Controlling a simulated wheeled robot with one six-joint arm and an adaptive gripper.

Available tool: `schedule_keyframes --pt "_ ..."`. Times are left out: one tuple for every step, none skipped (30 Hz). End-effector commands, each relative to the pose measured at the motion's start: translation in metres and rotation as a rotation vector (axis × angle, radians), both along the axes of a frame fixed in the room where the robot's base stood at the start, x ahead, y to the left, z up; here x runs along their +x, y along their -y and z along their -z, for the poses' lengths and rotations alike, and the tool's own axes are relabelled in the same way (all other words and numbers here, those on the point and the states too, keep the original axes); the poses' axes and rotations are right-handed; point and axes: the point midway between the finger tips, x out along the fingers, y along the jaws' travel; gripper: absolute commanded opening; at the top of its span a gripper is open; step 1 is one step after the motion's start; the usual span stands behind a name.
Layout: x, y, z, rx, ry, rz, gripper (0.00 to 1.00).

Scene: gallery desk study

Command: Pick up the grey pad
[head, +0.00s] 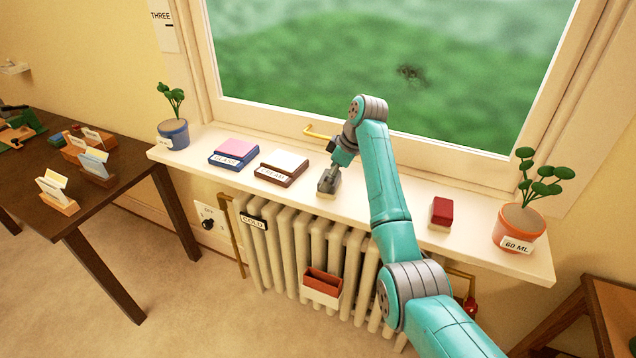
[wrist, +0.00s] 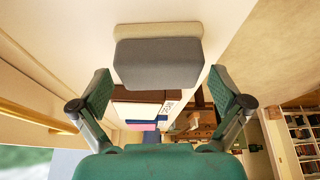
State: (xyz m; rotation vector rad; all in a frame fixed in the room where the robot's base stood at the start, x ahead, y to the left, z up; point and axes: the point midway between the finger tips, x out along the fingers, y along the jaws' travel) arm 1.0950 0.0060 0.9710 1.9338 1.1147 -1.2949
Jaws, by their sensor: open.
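The grey pad (wrist: 157,63) is a grey block on a pale cream base. In the wrist view it lies ahead of my gripper (wrist: 160,88), centred between the two spread fingers, with a gap on each side. In the head view the pad (head: 328,184) sits on the white windowsill, just below my gripper (head: 335,168), which partly covers it. My gripper is open and holds nothing. Whether the fingertips reach down beside the pad is hard to tell.
On the sill (head: 400,223) stand a pink pad in a blue tray (head: 234,153), a white pad in a brown tray (head: 282,168), a red block (head: 441,212) and potted plants (head: 173,133) (head: 519,226). A radiator (head: 310,240) is below and the window behind.

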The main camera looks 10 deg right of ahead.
Motion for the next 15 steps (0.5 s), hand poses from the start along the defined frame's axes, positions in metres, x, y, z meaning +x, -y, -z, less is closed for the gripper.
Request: schedule_keyframes --pt "-0.0005 0.0037 0.0041 0.000 0.000 0.002 1.00" --pt "-0.0006 0.0046 0.0056 0.000 0.001 0.003 1.00" --pt "-0.0007 0.0052 0.0066 0.000 0.002 0.002 1.00" --pt "-0.0007 0.0052 0.0068 0.000 0.003 0.002 1.00" --pt "-0.0007 0.0051 0.0067 0.000 0.003 0.002 1.00" --pt "-0.0007 0.0050 0.0066 0.000 0.002 0.001 1.00" --pt "-0.0007 0.0048 0.0066 0.000 0.002 0.001 1.00" --pt "-0.0007 0.0047 0.0066 0.000 0.002 0.001 1.00" --pt "-0.0007 0.0046 0.0066 0.000 0.002 0.001 0.95" --pt "-0.0007 0.0046 0.0066 0.000 0.002 0.001 0.88" --pt "-0.0008 0.0045 0.0065 0.000 0.002 0.001 0.80" --pt "-0.0008 0.0045 0.0065 0.000 0.002 0.001 0.70" --pt "-0.0008 0.0045 0.0065 0.000 0.002 0.001 0.62" --pt "-0.0008 0.0045 0.0065 0.000 0.002 0.001 0.55" --pt "-0.0008 0.0044 0.0066 0.000 0.002 0.001 0.47"
